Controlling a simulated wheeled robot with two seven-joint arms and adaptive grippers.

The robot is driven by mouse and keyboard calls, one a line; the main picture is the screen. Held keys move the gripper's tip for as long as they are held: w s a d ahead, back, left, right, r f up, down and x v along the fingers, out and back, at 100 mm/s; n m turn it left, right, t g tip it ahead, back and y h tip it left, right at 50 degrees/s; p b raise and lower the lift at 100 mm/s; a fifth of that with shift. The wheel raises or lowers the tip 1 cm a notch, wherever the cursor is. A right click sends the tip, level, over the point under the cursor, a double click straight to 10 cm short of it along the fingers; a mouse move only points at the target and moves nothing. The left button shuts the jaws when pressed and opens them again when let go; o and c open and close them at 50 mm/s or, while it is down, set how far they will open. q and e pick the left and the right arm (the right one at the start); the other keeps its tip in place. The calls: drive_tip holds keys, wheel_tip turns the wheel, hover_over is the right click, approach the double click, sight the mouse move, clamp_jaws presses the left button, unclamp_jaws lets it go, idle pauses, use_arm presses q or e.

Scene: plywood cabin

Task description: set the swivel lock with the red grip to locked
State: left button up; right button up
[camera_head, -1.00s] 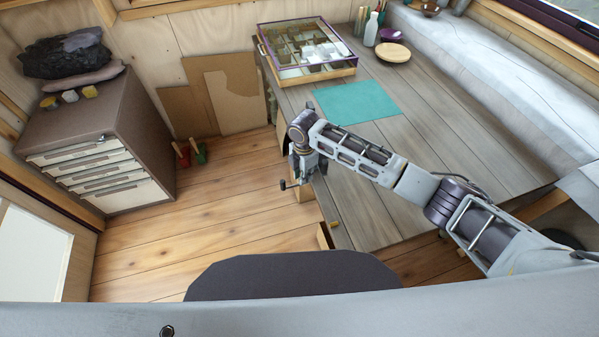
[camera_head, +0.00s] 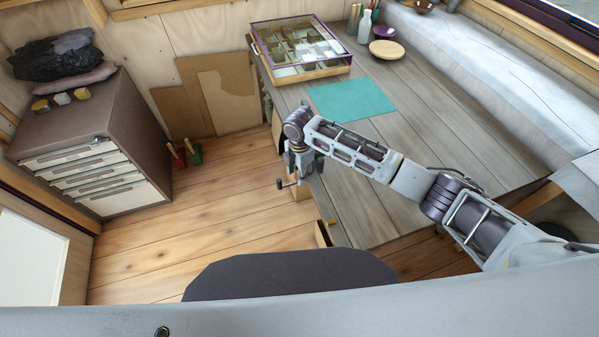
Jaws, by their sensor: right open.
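I cannot make out the swivel lock with the red grip in this view. My right gripper (camera_head: 298,175) hangs beside the left edge of the grey plank table (camera_head: 425,135), pointing down. It is open, and I see nothing held between its fingers. My own wrist and forearm cover part of the table edge there. My left gripper is out of view.
A brown drawer cabinet (camera_head: 122,115) stands at the left. Small red and green wooden-handled items (camera_head: 187,156) stand on the floor beside it. A glass-topped case (camera_head: 298,48), a teal mat (camera_head: 351,99) and bowls (camera_head: 386,49) are on the table. Floor between is clear.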

wheel_tip(320, 180, up, 11)
drive_tip(key=shift+r, duration=0.2)
idle(0.5)
drive_tip(key=shift+c, duration=0.3)
